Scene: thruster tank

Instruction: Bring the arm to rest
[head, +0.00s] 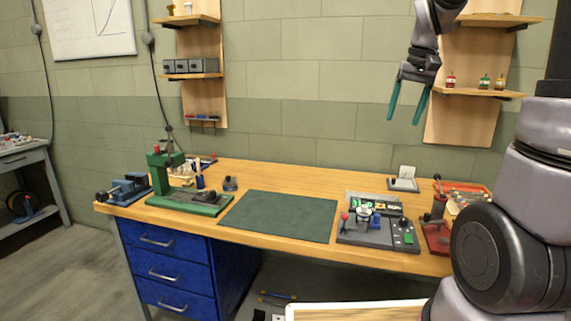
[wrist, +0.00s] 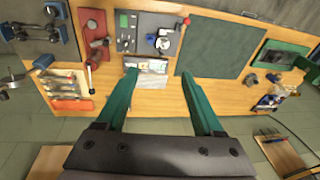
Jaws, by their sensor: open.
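My gripper (head: 408,97) is open and empty, with two green fingers. In the head view it hangs from my arm at the upper right, fingers pointing down, above the workbench and in front of the wall. In the wrist view my gripper (wrist: 167,95) shows its two fingers spread apart, with bench items below and beyond them. Nothing is between the fingertips that I can see it touching. My arm's larger links fill the right edge of the head view.
The wooden workbench (head: 290,178) holds a green mat (head: 278,216), a green press (head: 190,201), a blue vise (head: 125,188), a grey control fixture (head: 378,232) and a red hand press (head: 437,225). Wall shelves (head: 480,92) stand near my gripper at right. The mat is clear.

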